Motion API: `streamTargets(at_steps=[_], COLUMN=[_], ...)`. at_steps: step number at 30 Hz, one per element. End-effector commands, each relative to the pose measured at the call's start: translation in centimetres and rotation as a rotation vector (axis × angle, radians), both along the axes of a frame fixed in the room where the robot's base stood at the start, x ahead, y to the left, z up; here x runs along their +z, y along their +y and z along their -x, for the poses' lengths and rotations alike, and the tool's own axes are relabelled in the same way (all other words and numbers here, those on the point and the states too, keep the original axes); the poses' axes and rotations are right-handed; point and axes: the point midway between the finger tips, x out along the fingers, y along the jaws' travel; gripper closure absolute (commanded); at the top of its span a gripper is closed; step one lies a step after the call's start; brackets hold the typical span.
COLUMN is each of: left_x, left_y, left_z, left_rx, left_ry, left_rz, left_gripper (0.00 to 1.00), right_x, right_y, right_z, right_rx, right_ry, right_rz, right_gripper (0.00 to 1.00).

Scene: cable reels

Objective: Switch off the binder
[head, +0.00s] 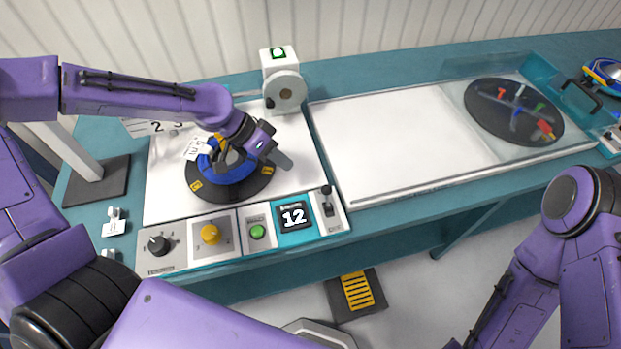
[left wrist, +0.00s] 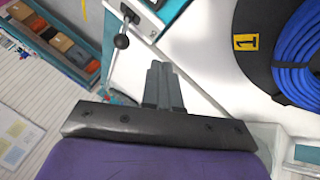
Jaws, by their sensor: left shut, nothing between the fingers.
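A small lever with a dark ball knob (head: 326,190) stands on a white plate at the right end of the front control panel; its knob is at the far end of the slot. In the left wrist view the lever's ball (left wrist: 121,42) shows left of and beyond my fingertips. My left gripper (head: 286,161) is shut and empty, above the right side of the blue cable reel (head: 228,165), apart from the lever. My right gripper is out of view.
A clear-covered black disc (head: 513,112) with coloured pieces is at the right. The white surface (head: 400,140) between is clear.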

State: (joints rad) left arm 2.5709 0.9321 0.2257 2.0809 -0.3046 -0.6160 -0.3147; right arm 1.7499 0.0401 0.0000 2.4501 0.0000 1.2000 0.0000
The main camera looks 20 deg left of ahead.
Motion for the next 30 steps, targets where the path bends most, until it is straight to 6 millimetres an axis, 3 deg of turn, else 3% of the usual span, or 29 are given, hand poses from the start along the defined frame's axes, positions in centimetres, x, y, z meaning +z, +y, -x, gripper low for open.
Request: streamTargets(at_steps=[8,15,30], left_x=[-5.0,-3.9,-3.9], left_y=[-3.7,-6.7,-7.3], left_z=[-0.9,0.3,0.5], left_rx=[-0.002,-0.001,-0.002], left_ry=[0.006,0.000,-0.005], left_rz=[0.000,-0.001,-0.004], left_gripper=[1.00,1.00,1.00], right_x=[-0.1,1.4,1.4], right_y=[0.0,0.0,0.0], right_z=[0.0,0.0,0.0], right_rx=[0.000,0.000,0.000], right_ry=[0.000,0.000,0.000], right_rz=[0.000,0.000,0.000], right_gripper=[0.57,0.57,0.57])
